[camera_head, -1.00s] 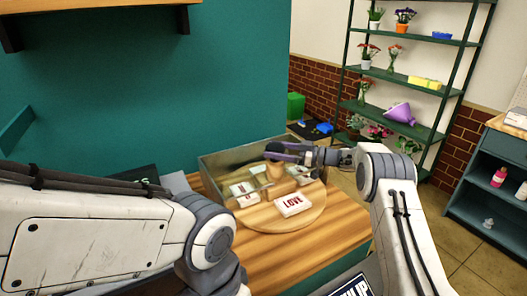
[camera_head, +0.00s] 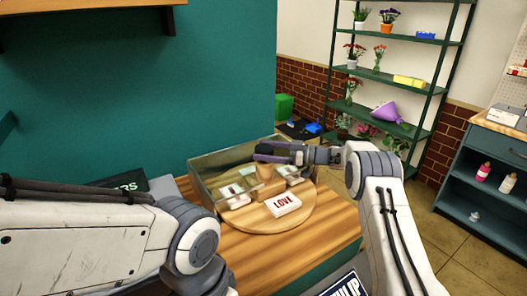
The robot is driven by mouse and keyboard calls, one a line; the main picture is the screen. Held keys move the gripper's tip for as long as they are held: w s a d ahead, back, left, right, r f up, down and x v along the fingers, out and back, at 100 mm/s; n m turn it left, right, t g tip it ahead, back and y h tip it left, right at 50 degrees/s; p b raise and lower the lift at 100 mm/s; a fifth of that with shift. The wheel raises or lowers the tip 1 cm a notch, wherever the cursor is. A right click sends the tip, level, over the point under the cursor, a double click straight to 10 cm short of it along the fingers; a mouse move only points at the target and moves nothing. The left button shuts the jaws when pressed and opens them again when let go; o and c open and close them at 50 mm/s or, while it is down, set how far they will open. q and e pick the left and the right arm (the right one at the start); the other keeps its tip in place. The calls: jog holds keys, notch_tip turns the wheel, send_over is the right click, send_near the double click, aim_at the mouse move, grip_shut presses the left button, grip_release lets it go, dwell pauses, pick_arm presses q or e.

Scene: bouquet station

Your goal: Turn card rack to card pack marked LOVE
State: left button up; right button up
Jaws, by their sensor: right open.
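The card rack is a round wooden turntable (camera_head: 245,222) on the wooden counter, with a wooden centre post and several white card packs around it. The white pack marked LOVE in red (camera_head: 283,205) lies on its front right part, facing me. Another white pack (camera_head: 235,196) sits at the left of the rack. My right gripper (camera_head: 262,153) reaches in from the right, over the top of the centre post. It is open; the contact at the post is too small to tell. My left arm fills the lower left, and its gripper is out of view.
A low transparent-walled case (camera_head: 207,168) stands around the back of the rack. A dark sign (camera_head: 127,182) lies to the left. A green shelf (camera_head: 395,88) with flowers and a blue-grey cabinet (camera_head: 480,190) stand further right. The counter's front is clear.

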jog(key=b+v, duration=0.2)
jog(key=v, duration=0.7)
jog(key=shift+d+b, duration=0.3)
jog(key=shift+d, duration=0.1)
jog(key=shift+s, duration=0.1)
